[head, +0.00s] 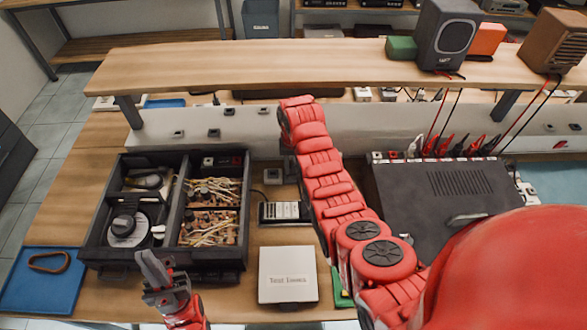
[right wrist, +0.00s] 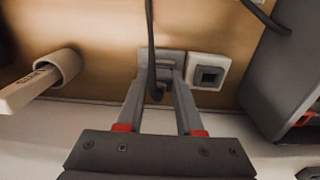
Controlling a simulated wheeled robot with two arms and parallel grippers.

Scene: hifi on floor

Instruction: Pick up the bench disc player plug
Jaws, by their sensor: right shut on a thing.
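My right gripper (right wrist: 160,72) is in the right wrist view, its two grey fingers closed around a small dark plug (right wrist: 156,91). A dark cord (right wrist: 151,30) runs from the plug up out of the top of that view. The fingertips are at a grey socket plate (right wrist: 173,55); I cannot tell whether the plug is still seated in it. No label shows which device the plug belongs to. In the head view the right gripper is hidden behind my red arm and the shelf. My left gripper (head: 158,271) is open and empty near the front left.
A white socket (right wrist: 207,72) is just right of the fingers, and a white cylindrical piece (right wrist: 58,72) is left. A wooden shelf (head: 250,66) overhangs the back. A black divided tray (head: 168,256), white box (head: 288,274) and dark device (head: 455,185) crowd the bench.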

